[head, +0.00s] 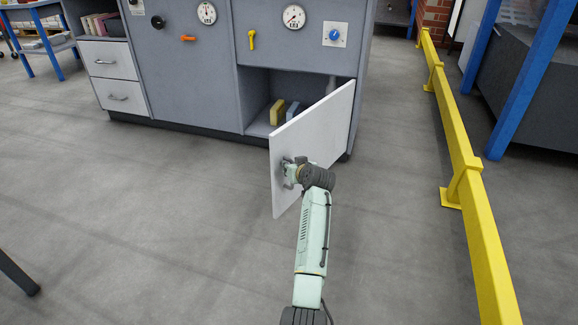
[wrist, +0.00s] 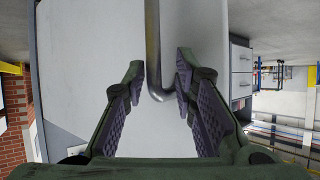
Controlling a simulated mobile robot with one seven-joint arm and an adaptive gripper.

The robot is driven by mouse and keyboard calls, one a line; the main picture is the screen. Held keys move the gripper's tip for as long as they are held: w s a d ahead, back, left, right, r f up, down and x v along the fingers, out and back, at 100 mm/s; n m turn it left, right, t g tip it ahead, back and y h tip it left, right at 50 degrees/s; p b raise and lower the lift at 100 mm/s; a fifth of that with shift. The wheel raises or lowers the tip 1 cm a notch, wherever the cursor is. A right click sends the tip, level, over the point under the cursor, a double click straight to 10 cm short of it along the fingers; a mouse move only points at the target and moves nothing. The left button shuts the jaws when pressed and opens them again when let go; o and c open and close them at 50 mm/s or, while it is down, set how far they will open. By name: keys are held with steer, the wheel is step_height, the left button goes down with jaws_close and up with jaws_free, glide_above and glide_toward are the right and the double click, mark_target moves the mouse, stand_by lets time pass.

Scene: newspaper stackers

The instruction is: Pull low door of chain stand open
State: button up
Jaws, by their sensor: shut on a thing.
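The chain stand (head: 190,75) is a grey cabinet with gauges and knobs on its front. Its low door (head: 325,125) is a white panel swung well out from the front, hinged at the right side. My gripper (head: 291,172) is at the door's free edge, on its outer face. In the wrist view, a bent metal bar handle (wrist: 153,45) on the white door panel (wrist: 90,60) passes between the two fingers of my gripper (wrist: 160,78). The gripper is shut on this handle; the right finger is against it near the bend.
Yellow and blue items (head: 277,111) stand inside the open compartment. White drawers (head: 110,78) are at the cabinet's left. A yellow floor rail (head: 462,150) runs along the right.

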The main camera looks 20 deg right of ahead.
steer(key=s+d+r+p, duration=0.3)
steer(key=s+d+r, duration=0.3)
steer(key=d, duration=0.1)
steer(key=shift+s+d+p, duration=0.25)
steer(key=shift+d+p, duration=0.1)
steer(key=shift+d, duration=0.05)
stand_by(0.6)
steer(key=shift+f, duration=0.1)
